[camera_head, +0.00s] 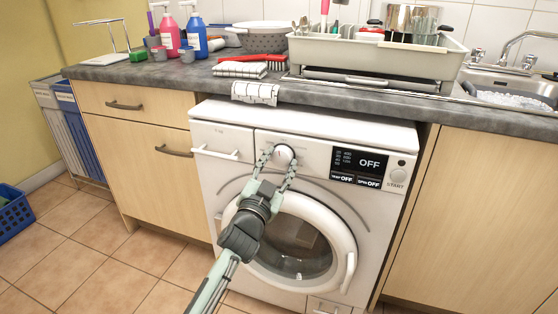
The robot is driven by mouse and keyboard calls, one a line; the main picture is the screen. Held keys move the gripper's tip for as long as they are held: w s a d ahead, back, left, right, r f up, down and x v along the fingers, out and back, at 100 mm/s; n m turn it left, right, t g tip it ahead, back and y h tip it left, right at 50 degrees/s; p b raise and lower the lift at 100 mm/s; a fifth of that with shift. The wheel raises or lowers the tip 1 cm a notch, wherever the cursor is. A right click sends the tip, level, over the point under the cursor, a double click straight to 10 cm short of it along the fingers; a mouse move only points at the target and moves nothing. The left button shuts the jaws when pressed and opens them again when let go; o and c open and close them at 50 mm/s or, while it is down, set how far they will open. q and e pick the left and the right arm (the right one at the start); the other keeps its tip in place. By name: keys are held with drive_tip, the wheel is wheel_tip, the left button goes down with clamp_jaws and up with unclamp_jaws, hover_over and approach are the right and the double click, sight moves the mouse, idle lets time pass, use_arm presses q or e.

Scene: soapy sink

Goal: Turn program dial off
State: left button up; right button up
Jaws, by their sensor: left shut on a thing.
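The white washing machine (340,131) stands under the grey worktop. Its round program dial (284,153) is on the upper front panel, left of the black display (362,167), which reads OFF. My left gripper (279,157) is at the dial, with one finger on each side, shut on it. The arm comes up from the bottom and passes in front of the left part of the round door (343,236). My right gripper is not in view.
The start button (397,174) is right of the display. A checked cloth (256,93) hangs over the worktop edge above the machine. A dish rack (447,63), bottles and a sink (509,80) are on the worktop. A blue basket (14,219) is on the floor at left.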

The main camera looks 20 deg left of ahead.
use_arm(q)
drive_tip(key=shift+m, duration=0.8)
drive_tip(key=o, duration=1.2)
drive_tip(key=shift+c, duration=0.2)
drive_tip(key=s+f, duration=0.1)
drive_tip(key=s, duration=1)
drive_tip(key=shift+s+a+f, duration=0.25)
drive_tip(key=shift+s+f, duration=0.05)
drive_tip(key=shift+s, duration=0.1)
